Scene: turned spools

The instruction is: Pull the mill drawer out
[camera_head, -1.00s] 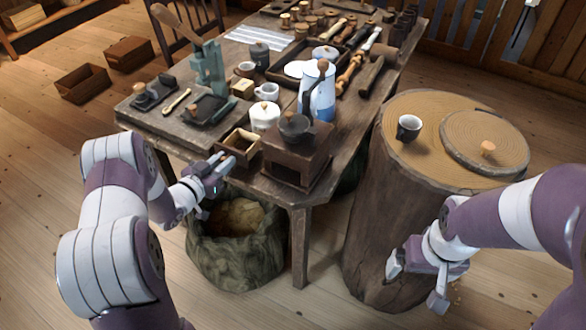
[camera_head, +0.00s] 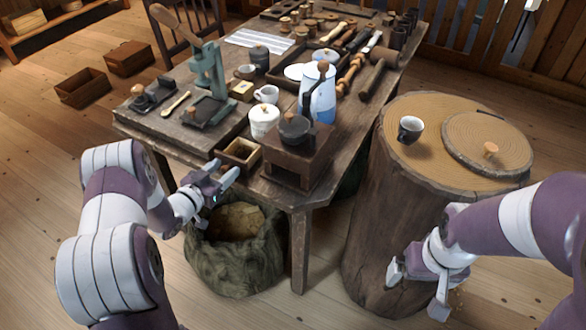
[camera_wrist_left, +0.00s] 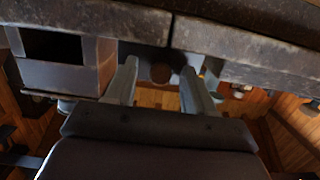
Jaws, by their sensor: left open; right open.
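The mill (camera_head: 297,158) is a brown wooden box with a dark bowl and a crank on top, at the table's near corner. Its small light-lined drawer (camera_head: 240,152) stands out from its left side, open at the top and apparently empty. My left gripper (camera_head: 228,168) is open just in front of the drawer's outer end; no grip on it shows. The drawer's knob cannot be made out in the head view. In the left wrist view both fingers (camera_wrist_left: 160,85) are spread, with a dark round shape beyond them. My right gripper (camera_head: 415,285) is open and empty beside the stump.
A white lidded jar (camera_head: 264,122) and a blue-and-white pot (camera_head: 318,95) stand close behind the drawer and mill. A sack (camera_head: 236,250) sits on the floor below my left gripper. The stump (camera_head: 385,210) carries a cup (camera_head: 410,130) and a round lid (camera_head: 487,145).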

